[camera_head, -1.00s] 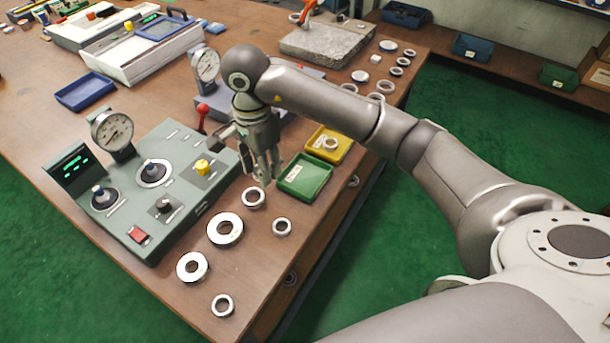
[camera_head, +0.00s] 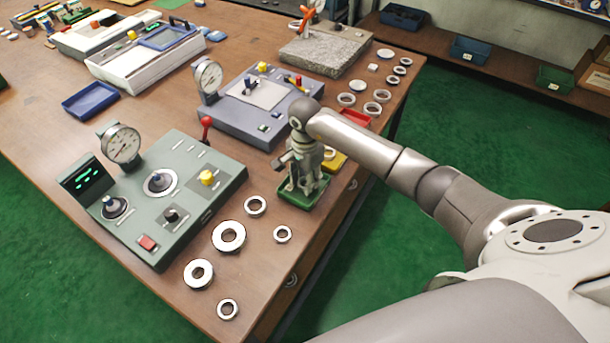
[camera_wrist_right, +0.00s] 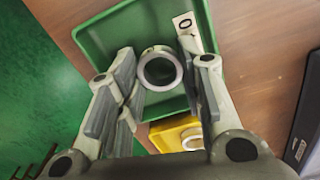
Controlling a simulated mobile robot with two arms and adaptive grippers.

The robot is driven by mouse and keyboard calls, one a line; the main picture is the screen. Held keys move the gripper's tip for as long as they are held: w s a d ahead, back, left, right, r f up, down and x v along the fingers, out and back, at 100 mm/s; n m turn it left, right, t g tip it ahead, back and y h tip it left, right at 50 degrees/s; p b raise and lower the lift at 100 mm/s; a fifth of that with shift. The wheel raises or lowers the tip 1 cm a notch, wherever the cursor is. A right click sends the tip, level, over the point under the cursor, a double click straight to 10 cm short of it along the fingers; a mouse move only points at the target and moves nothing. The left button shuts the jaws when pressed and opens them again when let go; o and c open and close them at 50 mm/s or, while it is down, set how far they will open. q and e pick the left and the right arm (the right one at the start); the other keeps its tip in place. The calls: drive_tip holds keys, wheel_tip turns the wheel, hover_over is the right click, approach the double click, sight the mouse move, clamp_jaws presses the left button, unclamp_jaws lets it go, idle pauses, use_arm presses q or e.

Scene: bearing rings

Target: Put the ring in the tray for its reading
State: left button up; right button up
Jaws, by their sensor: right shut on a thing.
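My right gripper (camera_head: 301,186) points down over the green tray (camera_head: 292,200), which it partly covers. In the right wrist view its fingers are shut on a pale metal ring (camera_wrist_right: 160,89). The ring is over the inside of the green tray (camera_wrist_right: 115,35), near a white label marked 0. I cannot tell whether the ring touches the tray floor. The yellow tray (camera_head: 339,163), beside it, holds another ring (camera_wrist_right: 193,142). The red tray (camera_head: 356,118) lies farther back. My left gripper is not in view.
The green-grey gauge station (camera_head: 165,195) with a dial (camera_head: 121,144) stands left of the trays; its lit display is unreadable. Several loose rings, one at the front (camera_head: 228,309), lie on the brown table. A blue-grey station (camera_head: 262,105) stands behind.

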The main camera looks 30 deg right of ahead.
drive_tip(key=shift+f, duration=0.2)
drive_tip(key=shift+f+b, duration=0.2)
drive_tip(key=shift+b, duration=0.1)
drive_tip(key=o, duration=0.8)
